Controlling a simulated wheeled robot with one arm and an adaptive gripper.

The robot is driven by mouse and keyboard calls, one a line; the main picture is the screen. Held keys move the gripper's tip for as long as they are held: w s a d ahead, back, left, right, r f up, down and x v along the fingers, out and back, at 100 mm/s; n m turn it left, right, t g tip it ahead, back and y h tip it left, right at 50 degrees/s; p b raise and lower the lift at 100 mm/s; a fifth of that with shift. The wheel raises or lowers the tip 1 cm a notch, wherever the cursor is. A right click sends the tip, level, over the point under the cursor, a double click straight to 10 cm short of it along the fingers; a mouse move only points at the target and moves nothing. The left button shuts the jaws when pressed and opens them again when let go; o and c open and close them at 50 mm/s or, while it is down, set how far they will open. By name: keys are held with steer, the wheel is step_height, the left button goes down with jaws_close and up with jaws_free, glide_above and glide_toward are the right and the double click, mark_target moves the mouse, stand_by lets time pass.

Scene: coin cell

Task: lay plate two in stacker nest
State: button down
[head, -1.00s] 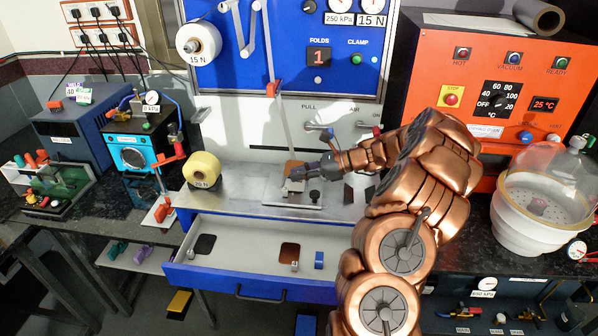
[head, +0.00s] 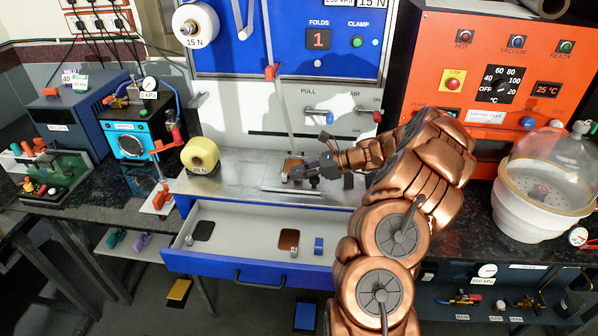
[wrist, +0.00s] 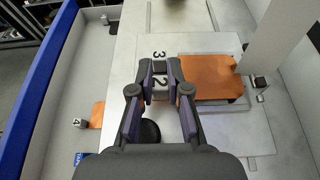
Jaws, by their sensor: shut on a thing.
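My gripper (wrist: 160,88) is shut on a pale tab marked 2 (wrist: 160,82). A copper-coloured plate (wrist: 208,78) extends right of the fingertips in the wrist view; this looks like plate two. It also shows at the gripper tip in the head view (head: 292,165). It is over the stacker nest's pale metal base (wrist: 205,43), beside an upright post (wrist: 258,84). I cannot tell whether it is fully seated. A 3 is marked just beyond the tab. My gripper (head: 303,171) hides part of the nest in the head view.
A black knob (wrist: 150,132) stands close to my fingers. A yellow roll (head: 200,155) is left, a glass-domed bowl (head: 540,195) right.

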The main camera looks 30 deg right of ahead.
steer(key=shift+f, duration=0.25)
stand_by(0.6)
steer(key=c, duration=1.1)
jaws_free()
steer(key=shift+o, duration=0.2)
steer(key=v, duration=1.2)
steer(key=shift+w, duration=0.1)
